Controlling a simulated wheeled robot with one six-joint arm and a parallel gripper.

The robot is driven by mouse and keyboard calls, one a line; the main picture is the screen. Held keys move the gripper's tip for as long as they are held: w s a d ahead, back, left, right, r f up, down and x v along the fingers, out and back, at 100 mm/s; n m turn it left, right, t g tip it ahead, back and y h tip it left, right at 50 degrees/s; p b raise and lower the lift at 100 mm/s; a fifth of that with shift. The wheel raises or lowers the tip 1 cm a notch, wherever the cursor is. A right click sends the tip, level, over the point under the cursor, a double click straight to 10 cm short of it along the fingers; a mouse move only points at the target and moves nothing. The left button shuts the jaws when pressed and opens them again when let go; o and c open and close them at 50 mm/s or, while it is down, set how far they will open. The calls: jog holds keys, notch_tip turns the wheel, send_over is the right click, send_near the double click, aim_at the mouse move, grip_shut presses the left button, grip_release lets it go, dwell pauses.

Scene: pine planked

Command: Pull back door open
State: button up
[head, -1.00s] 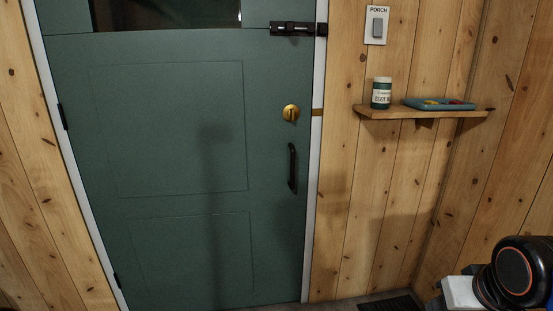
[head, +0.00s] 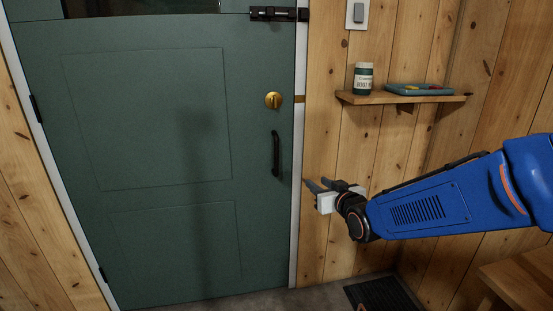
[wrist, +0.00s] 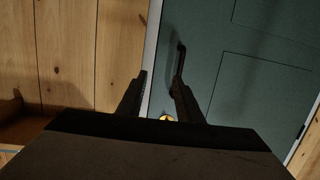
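The green door (head: 150,120) stands shut in its white frame, with hinges on its left side. Its black upright handle (head: 276,154) is near the right edge, below a brass lock (head: 273,100). A black slide bolt (head: 278,14) sits at the top right and reaches to the frame; I cannot tell whether it is thrown. My gripper (head: 312,186) is open and empty, right of and slightly below the handle. In the wrist view the handle (wrist: 180,62) lies just beyond the right fingertip of my gripper (wrist: 159,77), not between the fingers.
A wooden shelf (head: 400,98) with a jar (head: 363,79) and a blue tray (head: 420,89) is on the wall to the right. A light switch (head: 357,14) is above it. A dark mat (head: 383,294) and a wooden bench (head: 520,285) are at lower right.

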jog(key=n+t+y, duration=0.1)
jog(key=y, duration=0.1)
send_near(277, 158)
jog(key=x, duration=1.1)
jog(key=shift+d+f, duration=0.1)
jog(key=shift+c, duration=0.5)
grip_shut()
